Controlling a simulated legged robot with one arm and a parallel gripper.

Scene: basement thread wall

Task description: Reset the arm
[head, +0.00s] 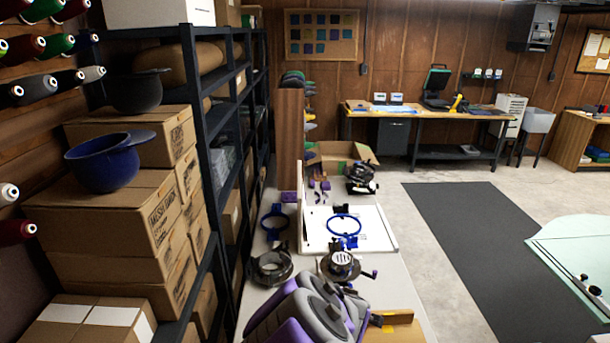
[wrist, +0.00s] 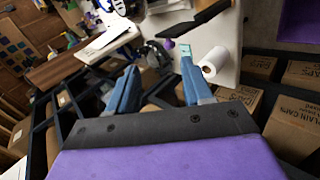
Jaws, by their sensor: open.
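My gripper (wrist: 158,85) shows in the wrist view as two blue fingers spread apart, beyond a dark bar and a purple body. The fingers are apart with nothing held between them. The wrist view is strongly tilted. A white thread cone (wrist: 215,64) is close to the right finger in the picture; whether they touch cannot be told. In the head view, purple and grey arm parts at the bottom centre look like mine; the fingers cannot be made out there.
A long white table (head: 385,270) holds blue embroidery hoops (head: 344,225), a white board and hoop fixtures. A dark floor mat (head: 490,260) lies clear to the right.

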